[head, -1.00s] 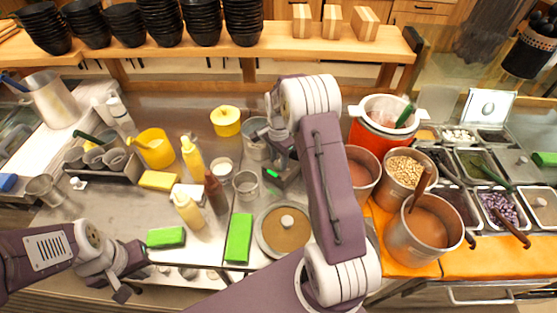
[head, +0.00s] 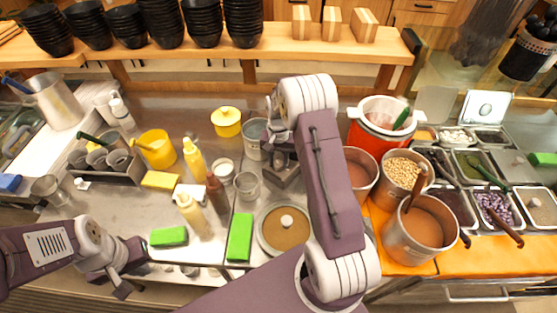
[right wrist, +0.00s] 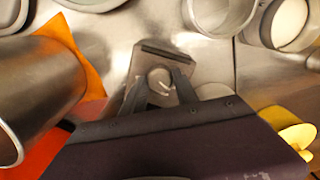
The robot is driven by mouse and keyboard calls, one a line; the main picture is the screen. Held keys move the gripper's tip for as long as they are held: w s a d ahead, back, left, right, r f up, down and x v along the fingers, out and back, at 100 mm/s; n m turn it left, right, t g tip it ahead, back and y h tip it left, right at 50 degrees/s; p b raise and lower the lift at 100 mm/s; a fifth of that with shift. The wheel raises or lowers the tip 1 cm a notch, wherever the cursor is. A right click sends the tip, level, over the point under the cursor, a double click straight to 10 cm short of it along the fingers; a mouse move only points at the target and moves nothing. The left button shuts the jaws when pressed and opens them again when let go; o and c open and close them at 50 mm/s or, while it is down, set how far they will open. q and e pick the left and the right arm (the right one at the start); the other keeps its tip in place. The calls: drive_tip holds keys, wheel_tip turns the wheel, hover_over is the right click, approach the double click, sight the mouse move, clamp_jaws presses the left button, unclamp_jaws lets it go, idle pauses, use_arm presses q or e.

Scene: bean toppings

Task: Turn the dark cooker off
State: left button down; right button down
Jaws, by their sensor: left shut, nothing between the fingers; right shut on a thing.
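The cooker (right wrist: 187,60) shows in the right wrist view as a small metal-looking panel with a dark unlit bar and a round knob (right wrist: 159,74). My right gripper (right wrist: 160,88) has its fingers closed on either side of this knob. In the head view the cooker (head: 285,172) is a small grey-dark box, partly hidden by my right arm; my right fingertips cannot be made out there. My left gripper (head: 123,290) is shut and empty at the lower left, by the counter's front edge, far from the cooker.
Metal pots (head: 426,229) and a red-orange pot (head: 378,123) stand to the right. A lidded pan (head: 272,243) sits in front of the cooker, and a green block (head: 240,237) lies beside it. Squeeze bottles (head: 193,156) and metal cups (head: 247,186) stand to the left.

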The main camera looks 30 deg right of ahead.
sight(279, 164)
drive_tip(key=shift+n, duration=0.6)
drive_tip(key=c, duration=0.9)
unclamp_jaws()
drive_tip(key=shift+c, duration=0.2)
wheel_tip(279, 164, up, 9)
drive_tip(key=shift+b, duration=0.45)
drive_tip(key=shift+r, duration=0.1)
